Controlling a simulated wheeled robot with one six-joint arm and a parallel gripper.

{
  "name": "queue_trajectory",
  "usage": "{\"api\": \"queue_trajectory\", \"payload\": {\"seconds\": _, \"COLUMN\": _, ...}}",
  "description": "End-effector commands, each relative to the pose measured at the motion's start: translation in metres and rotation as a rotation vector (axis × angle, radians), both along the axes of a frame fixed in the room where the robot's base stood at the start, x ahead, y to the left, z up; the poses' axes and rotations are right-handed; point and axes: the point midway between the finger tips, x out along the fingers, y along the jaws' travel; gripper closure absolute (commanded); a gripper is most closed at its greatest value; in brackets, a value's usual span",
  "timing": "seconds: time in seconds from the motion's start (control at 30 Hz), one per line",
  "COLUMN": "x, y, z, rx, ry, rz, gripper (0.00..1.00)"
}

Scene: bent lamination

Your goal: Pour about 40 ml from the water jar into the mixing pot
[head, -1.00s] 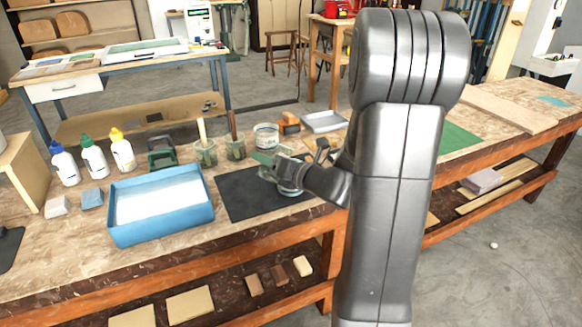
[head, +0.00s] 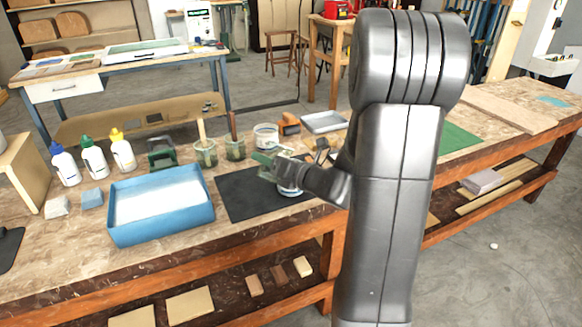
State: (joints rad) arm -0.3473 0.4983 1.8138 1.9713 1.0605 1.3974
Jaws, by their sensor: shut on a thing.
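My gripper (head: 272,164) is over the black mat and shut on a small greenish thing, which looks like the water jar (head: 263,158). It looks tilted, and most of it is hidden by my jaws and wrist. A low pale vessel with a bluish side, seemingly the mixing pot (head: 289,191), stands on the mat just below my gripper, partly covered by it. I cannot make out any water stream or the level in either vessel.
Two glass jars with brushes (head: 205,154) (head: 235,150) and a white tub (head: 266,135) stand behind the mat (head: 237,199). A blue tray (head: 160,233) lies to the left. Several glue bottles (head: 94,158) stand farther left. A grey metal tray (head: 323,122) lies behind.

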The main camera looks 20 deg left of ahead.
Motion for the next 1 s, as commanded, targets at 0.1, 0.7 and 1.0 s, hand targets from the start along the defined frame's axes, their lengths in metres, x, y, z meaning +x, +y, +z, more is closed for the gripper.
{"api": "queue_trajectory", "payload": {"seconds": 0.1, "x": 0.000, "y": 0.000, "z": 0.000, "rx": 0.001, "ry": 0.000, "rz": 0.000, "gripper": 0.74}}
{"api": "queue_trajectory", "payload": {"seconds": 0.7, "x": -0.004, "y": 0.001, "z": -0.007, "rx": -0.012, "ry": -0.080, "rz": 0.001, "gripper": 0.74}}
{"api": "queue_trajectory", "payload": {"seconds": 1.0, "x": -0.010, "y": 0.002, "z": -0.011, "rx": -0.042, "ry": -0.244, "rz": 0.000, "gripper": 0.74}}
